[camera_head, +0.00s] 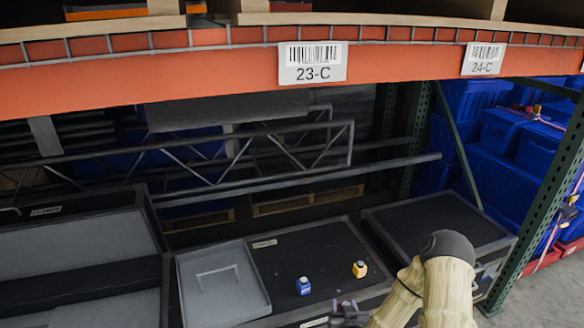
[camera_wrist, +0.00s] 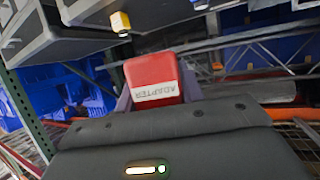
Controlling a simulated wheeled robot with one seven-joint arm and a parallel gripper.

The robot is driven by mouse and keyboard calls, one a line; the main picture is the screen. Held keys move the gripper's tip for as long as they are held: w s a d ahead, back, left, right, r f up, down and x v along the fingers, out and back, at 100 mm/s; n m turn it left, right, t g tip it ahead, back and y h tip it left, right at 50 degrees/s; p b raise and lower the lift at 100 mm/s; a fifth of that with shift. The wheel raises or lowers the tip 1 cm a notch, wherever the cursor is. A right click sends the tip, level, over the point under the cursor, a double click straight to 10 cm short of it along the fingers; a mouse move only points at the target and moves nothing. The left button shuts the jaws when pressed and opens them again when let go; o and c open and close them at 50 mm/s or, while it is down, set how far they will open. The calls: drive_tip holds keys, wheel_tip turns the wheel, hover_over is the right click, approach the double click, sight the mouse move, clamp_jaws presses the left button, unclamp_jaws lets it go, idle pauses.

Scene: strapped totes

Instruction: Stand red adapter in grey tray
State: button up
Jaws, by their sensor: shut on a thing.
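The red adapter (camera_wrist: 152,72) shows in the wrist view with a white label reading ADAPTER, upside down in the picture. My gripper (camera_wrist: 156,92) is shut on it, with a finger on each side. In the head view my gripper (camera_head: 346,312) is at the bottom edge, right of the grey tray and below the blue item; the adapter cannot be made out there. The grey tray (camera_head: 250,300) lies at the left of the black-topped case, with a wire handle shape on it.
A small blue item (camera_head: 303,286) and a yellow item (camera_head: 360,269) stand on the black case top (camera_head: 310,250). The orange shelf beam (camera_head: 200,68) crosses above. A green upright (camera_head: 535,205) stands at right. Another case (camera_head: 440,220) is at the right.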

sight(346, 304)
drive_tip(key=r+p, duration=0.1)
drive_tip(key=r, duration=0.1)
drive_tip(key=r+p, duration=0.1)
drive_tip(key=r, duration=0.1)
drive_tip(key=s+r+p, duration=0.1)
drive_tip(key=r+p, duration=0.1)
drive_tip(key=shift+r, duration=0.1)
drive_tip(key=s+f, duration=0.5)
drive_tip(key=f, duration=0.6)
drive_tip(key=shift+s+f, duration=0.2)
drive_tip(key=shift+s, duration=0.2)
drive_tip(key=shift+w, duration=0.1)
